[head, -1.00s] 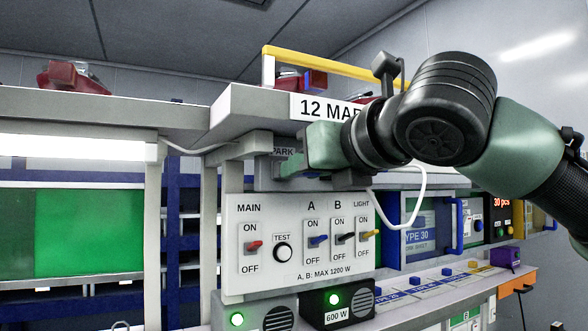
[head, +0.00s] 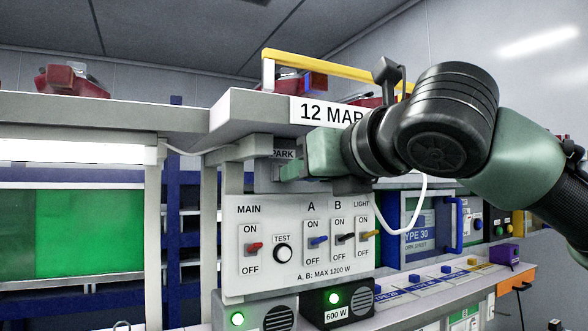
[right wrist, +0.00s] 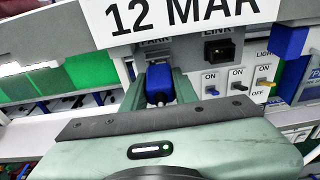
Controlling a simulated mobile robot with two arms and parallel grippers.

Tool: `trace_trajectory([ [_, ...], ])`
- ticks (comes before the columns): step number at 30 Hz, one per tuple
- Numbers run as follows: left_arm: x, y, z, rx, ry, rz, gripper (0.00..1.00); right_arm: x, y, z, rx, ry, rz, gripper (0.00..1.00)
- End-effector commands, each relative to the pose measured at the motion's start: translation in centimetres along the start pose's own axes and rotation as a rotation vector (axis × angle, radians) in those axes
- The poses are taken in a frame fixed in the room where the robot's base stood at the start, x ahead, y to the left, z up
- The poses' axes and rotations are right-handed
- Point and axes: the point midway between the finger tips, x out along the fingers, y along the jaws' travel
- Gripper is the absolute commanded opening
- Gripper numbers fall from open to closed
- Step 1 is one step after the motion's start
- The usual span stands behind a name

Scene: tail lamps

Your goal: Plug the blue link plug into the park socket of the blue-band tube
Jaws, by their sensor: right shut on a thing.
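My right gripper (head: 288,170) is at the grey housing under the shelf, right by the PARK label (head: 283,153). In the right wrist view its two fingers (right wrist: 158,88) are shut on the blue link plug (right wrist: 158,84). The plug is lined up just below the PARK label (right wrist: 155,42). The park socket is hidden behind the plug, and I cannot tell how far the plug is in. In the head view the gripper hides the plug. A lit white tube (head: 75,150) shows at the left; no blue band is readable on it. My left gripper is not in view.
The LINK socket (right wrist: 219,50) is empty, close to the right of the plug. A switch panel (head: 297,240) lies just below the gripper. The shelf edge with the 12 MAR sign (head: 330,113) is right above. A white cable (head: 422,205) hangs in a loop at the right.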

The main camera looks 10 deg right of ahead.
Motion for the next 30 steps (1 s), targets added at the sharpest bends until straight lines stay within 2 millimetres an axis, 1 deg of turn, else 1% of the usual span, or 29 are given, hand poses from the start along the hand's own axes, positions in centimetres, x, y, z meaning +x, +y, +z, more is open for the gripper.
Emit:
trace_trajectory([
  [1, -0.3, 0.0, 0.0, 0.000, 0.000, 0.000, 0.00, 0.0, 0.0, 0.2, 0.000, -0.001, 0.000, 0.00],
  [8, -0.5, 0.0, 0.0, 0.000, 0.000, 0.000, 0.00, 0.2, 0.0, 0.1, 0.000, -0.001, 0.000, 0.00],
  [21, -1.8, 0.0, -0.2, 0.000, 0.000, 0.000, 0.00, 1.6, 0.0, 0.4, 0.000, 0.000, 0.000, 0.00],
  [30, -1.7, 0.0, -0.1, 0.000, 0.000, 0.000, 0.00, 1.6, 0.0, 0.3, 0.000, -0.001, 0.001, 0.00],
])
